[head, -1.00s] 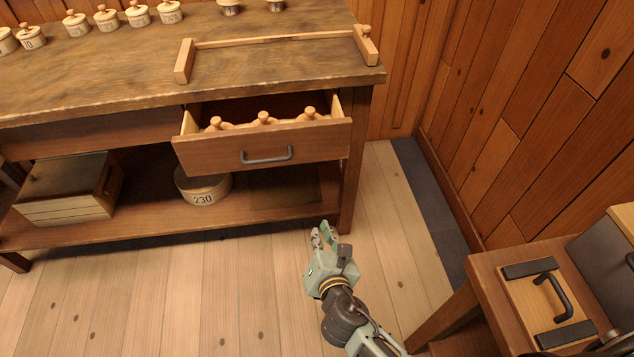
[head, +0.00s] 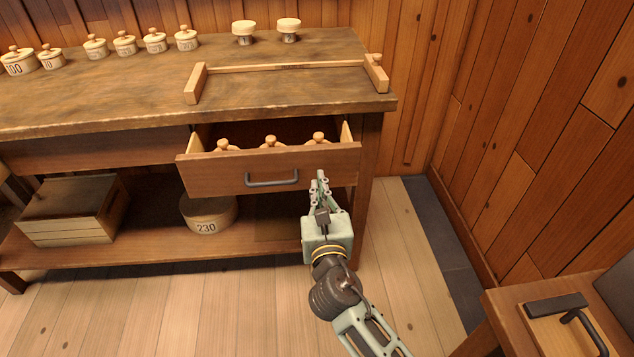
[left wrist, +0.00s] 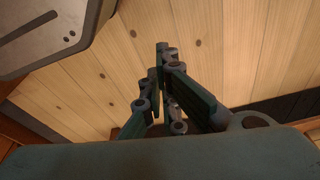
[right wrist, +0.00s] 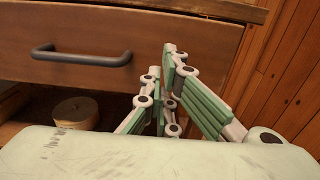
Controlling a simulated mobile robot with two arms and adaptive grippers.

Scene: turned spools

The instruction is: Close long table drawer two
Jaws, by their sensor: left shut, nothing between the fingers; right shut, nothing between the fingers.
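The long table (head: 120,95) has an open drawer (head: 220,176) at its right end, pulled out toward me. It has a dark bar handle (head: 272,180), and several turned wooden pieces with knobs show inside. My right gripper (head: 320,178) is shut and empty, in front of the drawer's right part, right of the handle. In the right wrist view the drawer front (right wrist: 190,45) and handle (right wrist: 80,57) are close ahead of the fingers (right wrist: 160,75); I cannot tell whether they touch. My left gripper (left wrist: 157,70) shows only in its wrist view, shut and empty above the plank floor.
Lidded pots (head: 95,47) line the table's back, and a wooden frame (head: 290,68) lies on top. A crate (head: 70,210) and a round box marked 230 (head: 207,214) stand on the lower shelf. A small table (head: 540,295) stands at right. Wood walls close the back and right.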

